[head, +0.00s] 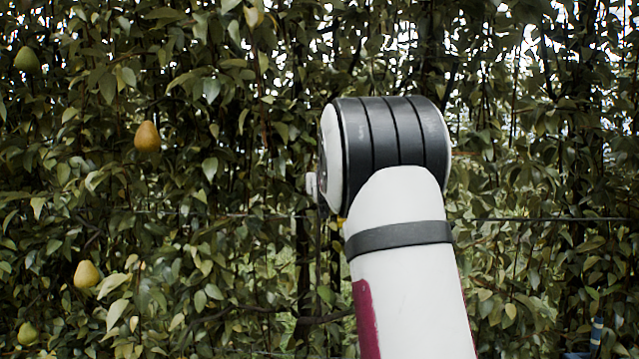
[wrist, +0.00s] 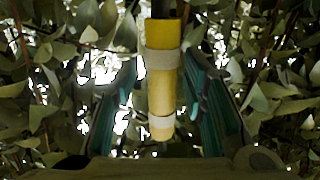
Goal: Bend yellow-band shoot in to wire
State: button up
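In the wrist view the yellow-band shoot (wrist: 161,92) stands upright in the middle, yellow with two whitish wraps around it and a dark stem above. My gripper (wrist: 160,85) is open, with one teal-padded finger on each side of the shoot. Gaps show between the shoot and both fingers, and I see no contact. In the head view my arm hides the gripper and most of the shoot. A thin horizontal wire (head: 545,219) runs through the foliage right of my arm. I cannot tell how far the shoot is from the wire.
Dense leaves fill both views. Pears hang at the left of the head view, one orange-brown (head: 147,136), one yellow (head: 87,274) and green ones (head: 27,60). A blue-and-white banded piece (head: 596,334) shows at the lower right.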

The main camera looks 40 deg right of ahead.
jog(key=v, duration=1.2)
dwell(0.3)
